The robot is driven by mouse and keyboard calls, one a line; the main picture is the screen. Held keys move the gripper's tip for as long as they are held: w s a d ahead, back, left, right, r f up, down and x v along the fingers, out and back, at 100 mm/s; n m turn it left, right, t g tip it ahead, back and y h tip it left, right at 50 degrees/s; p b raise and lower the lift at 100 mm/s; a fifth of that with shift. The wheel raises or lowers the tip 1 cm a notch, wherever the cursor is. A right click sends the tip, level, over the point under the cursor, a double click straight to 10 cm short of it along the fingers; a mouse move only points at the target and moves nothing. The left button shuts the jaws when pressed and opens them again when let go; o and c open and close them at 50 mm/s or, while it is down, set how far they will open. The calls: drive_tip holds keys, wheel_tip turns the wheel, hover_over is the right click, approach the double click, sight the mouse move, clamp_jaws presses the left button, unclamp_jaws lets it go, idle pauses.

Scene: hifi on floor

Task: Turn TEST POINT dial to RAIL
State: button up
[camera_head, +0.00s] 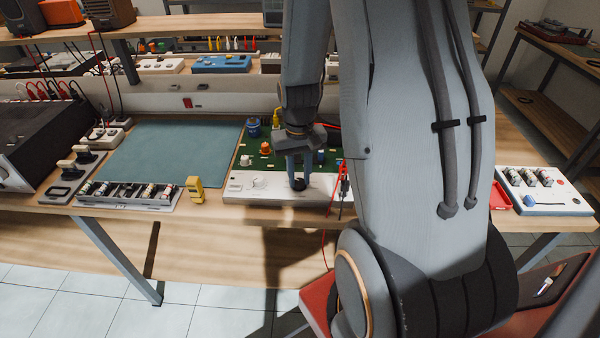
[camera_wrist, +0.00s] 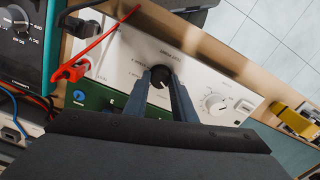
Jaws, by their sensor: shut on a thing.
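A white panel box (camera_head: 272,188) lies along the front edge of the workbench, and it also shows in the wrist view (camera_wrist: 215,75). A black dial (camera_wrist: 160,77) with a light pointer mark sits on its face. My gripper (camera_head: 298,172) points down at the panel. In the wrist view its two blue-grey fingers (camera_wrist: 162,84) are closed on opposite sides of the black dial. Small lettering surrounds the dial but is too small to read surely. A white dial (camera_wrist: 215,104) sits on the same panel, apart from the fingers; it also shows in the head view (camera_head: 257,183).
Behind the panel is a green board (camera_head: 247,160) with coloured knobs. Red clips and leads (camera_wrist: 75,70) hang at the panel's end. A yellow object (camera_head: 194,188) stands nearby. The teal mat (camera_head: 165,150) is clear.

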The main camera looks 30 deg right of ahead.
sight(298, 180)
drive_tip(key=n+p, duration=0.1)
drive_tip(key=n, duration=0.3)
drive_tip(key=shift+r+n, duration=0.1)
drive_tip(key=shift+n, duration=0.2)
drive_tip(key=shift+w+n+p, duration=0.1)
drive_tip(key=shift+n+p, duration=0.6)
drive_tip(key=shift+n, duration=0.8)
drive_tip(key=o, duration=1.1)
drive_tip(key=shift+r+b, duration=0.85)
drive_tip(key=shift+r, duration=3)
drive_tip(key=shift+a, duration=0.1)
